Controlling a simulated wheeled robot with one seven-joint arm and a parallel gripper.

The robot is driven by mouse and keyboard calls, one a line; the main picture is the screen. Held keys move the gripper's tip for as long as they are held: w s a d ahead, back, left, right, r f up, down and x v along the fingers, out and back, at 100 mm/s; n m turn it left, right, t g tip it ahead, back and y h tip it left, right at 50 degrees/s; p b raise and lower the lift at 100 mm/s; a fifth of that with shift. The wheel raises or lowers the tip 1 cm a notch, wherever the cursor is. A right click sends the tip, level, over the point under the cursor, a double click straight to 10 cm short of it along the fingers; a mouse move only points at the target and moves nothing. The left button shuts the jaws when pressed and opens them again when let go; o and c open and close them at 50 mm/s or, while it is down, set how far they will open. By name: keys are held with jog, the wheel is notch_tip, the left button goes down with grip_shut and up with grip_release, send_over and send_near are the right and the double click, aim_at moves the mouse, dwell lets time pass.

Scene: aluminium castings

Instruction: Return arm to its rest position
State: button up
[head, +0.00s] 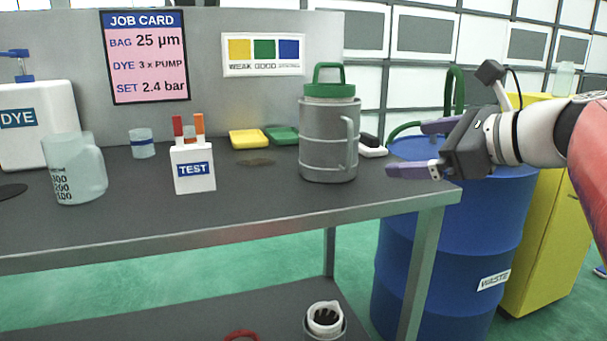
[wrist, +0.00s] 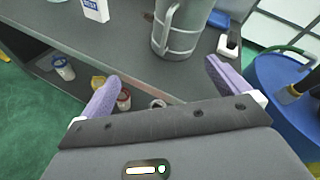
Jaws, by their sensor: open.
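My gripper (head: 412,149) is at the right in the head view, over the bench's right end and in front of the blue drum. Its two purple-padded fingers are spread apart with nothing between them. In the wrist view my gripper (wrist: 160,88) also shows open and empty, with the bench edge beyond its fingers. My arm comes in from the right edge of the head view. The grey metal canister (head: 328,140) with a green lid and handle stands upright on the bench, left of my gripper and apart from it.
The bench (head: 260,210) holds a white TEST box (head: 194,170), a measuring jug (head: 76,170), a DYE container (head: 35,125), and yellow (head: 248,139) and green (head: 284,136) trays. A blue WASTE drum (head: 450,240) and yellow cabinet (head: 545,200) stand right. A lower shelf holds cups.

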jog(key=s+f+n+g+h, duration=0.2)
jog(key=s+f+n+h, duration=0.1)
jog(key=s+f+n, duration=0.3)
jog(key=s+a+f+n+g+h, duration=0.1)
jog(key=s+f+n, duration=0.5)
jog(key=f, duration=0.8)
jog(key=s+a+f+n+g+h, duration=0.1)
jog(key=s+f+n+h, duration=0.4)
jog(key=f+n, duration=0.5)
jog(key=shift+s+a+n+g, duration=0.25)
jog(key=shift+s+n+g, duration=0.4)
jog(key=shift+n+g, duration=0.2)
